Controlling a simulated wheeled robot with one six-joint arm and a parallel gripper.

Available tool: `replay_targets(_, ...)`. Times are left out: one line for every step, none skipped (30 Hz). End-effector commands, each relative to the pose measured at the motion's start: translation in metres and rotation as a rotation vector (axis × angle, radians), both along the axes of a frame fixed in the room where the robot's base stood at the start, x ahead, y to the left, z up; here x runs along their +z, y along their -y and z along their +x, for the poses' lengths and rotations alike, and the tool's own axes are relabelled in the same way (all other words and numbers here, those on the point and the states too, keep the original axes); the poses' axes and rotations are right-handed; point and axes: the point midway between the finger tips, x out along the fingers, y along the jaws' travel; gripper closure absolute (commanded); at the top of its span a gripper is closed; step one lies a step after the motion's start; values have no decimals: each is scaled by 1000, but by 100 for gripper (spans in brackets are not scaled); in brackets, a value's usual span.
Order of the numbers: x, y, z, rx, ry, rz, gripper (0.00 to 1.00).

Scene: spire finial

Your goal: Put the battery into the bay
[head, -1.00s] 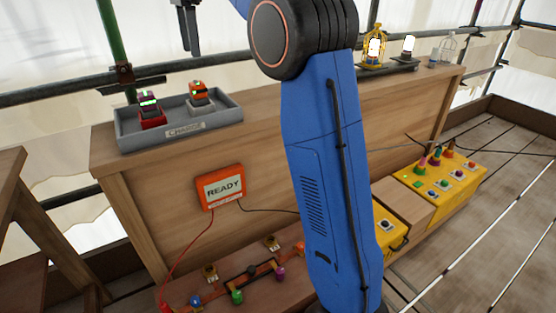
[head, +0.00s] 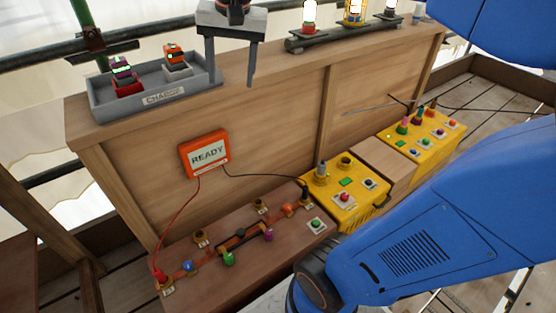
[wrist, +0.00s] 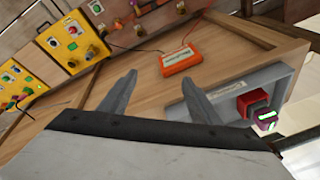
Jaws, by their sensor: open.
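Two batteries sit in the grey CHARGE tray (head: 189,92) on the wooden counter. The left one is purple (head: 121,70) with green lights, in a red holder; the right one is orange and dark (head: 174,54), in a pale holder. My gripper (head: 231,72) is open and empty, with its fingers at the tray's right end in the head view. In the wrist view my gripper (wrist: 158,80) points toward the counter front; the tray (wrist: 240,85) and purple battery (wrist: 266,122) lie to its right. I cannot tell which opening is the bay.
An orange READY box (head: 205,155) hangs on the counter front, with red and black cables. Below are a brown board (head: 215,275) with coloured knobs and yellow control boxes (head: 345,205). Lamps stand on a dark rail (head: 340,33) at the counter's back.

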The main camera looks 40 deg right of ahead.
Motion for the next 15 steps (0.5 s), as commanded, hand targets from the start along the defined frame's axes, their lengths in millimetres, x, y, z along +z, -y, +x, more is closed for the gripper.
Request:
replay_targets(-13, 2, -18, 43, 13, -12, 43)
replay_targets(-21, 3, -27, 73, 23, -21, 43)
replay_targets(-32, 5, -39, 113, 34, -34, 43)
replay_targets(-41, 6, -48, 142, 43, -43, 43)
replay_targets(-49, 7, -57, 173, 50, -53, 43)
replay_targets(-61, 8, -68, 212, 62, -66, 43)
replay_targets(-71, 9, -77, 242, 71, -77, 43)
replay_targets(-80, 10, -86, 272, 79, -87, 43)
replay_targets(-93, 11, -97, 310, 89, -102, 43)
replay_targets(-102, 11, -105, 338, 98, -113, 43)
replay_targets(-112, 12, -112, 366, 105, -123, 43)
replay_targets(-123, 13, -122, 400, 114, -137, 43)
replay_targets(-132, 13, -128, 424, 120, -147, 43)
replay_targets(-140, 14, -134, 447, 126, -156, 43)
replay_targets(-149, 14, -141, 473, 133, -167, 43)
